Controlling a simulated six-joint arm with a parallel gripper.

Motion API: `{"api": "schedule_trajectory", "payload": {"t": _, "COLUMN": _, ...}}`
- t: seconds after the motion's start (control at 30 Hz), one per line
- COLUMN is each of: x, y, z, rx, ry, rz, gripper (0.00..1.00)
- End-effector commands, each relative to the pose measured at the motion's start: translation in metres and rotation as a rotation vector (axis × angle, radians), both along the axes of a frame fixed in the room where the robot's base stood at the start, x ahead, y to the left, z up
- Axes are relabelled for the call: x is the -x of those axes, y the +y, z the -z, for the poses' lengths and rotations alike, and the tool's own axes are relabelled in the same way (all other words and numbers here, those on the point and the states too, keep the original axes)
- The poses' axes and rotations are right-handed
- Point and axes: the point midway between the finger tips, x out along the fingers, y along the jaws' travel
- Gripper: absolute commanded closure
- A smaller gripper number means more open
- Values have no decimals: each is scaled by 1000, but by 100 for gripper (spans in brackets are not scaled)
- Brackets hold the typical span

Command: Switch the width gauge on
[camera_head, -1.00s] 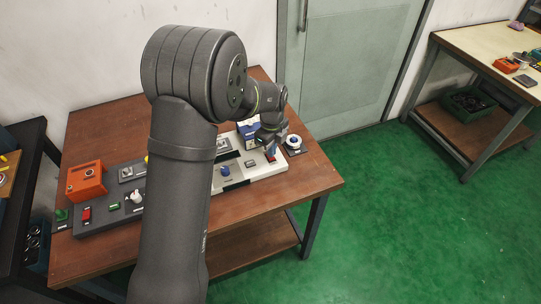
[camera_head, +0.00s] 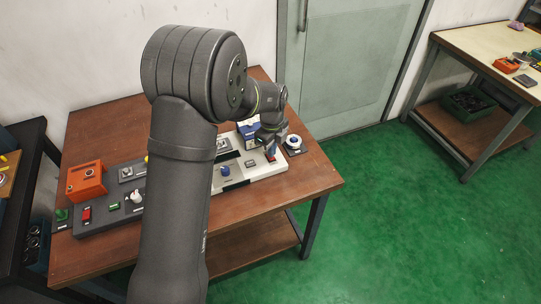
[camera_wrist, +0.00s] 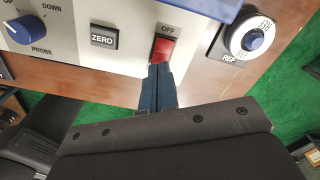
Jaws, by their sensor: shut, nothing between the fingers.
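The width gauge is a pale panel (camera_head: 262,169) at the right end of the wooden table; its light face (camera_wrist: 125,60) also fills the top of the wrist view. A red rocker switch (camera_wrist: 162,49) sits near its edge, with the word OFF printed above it. My gripper (camera_wrist: 158,75) is shut and empty. Its fingertips are at the near end of the red switch, overlapping its lower edge in the wrist view; I cannot tell whether they touch. In the head view my gripper (camera_head: 268,148) hangs over that end of the panel.
A ZERO button (camera_wrist: 103,38) and a blue PROBE knob (camera_wrist: 25,30) lie left of the switch. A round REF piece (camera_wrist: 250,38) on a dark base stands to the right. An orange box (camera_head: 86,182) and a dark control panel (camera_head: 105,217) are farther left.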

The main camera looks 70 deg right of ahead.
Motion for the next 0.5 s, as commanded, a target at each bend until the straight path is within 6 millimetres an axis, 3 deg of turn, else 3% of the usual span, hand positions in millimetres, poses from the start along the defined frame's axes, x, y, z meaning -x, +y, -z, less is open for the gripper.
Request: {"api": "schedule_trajectory", "payload": {"t": 0.5, "x": 0, "y": 0, "z": 4, "rx": 0, "ry": 0, "rz": 0, "gripper": 100}}
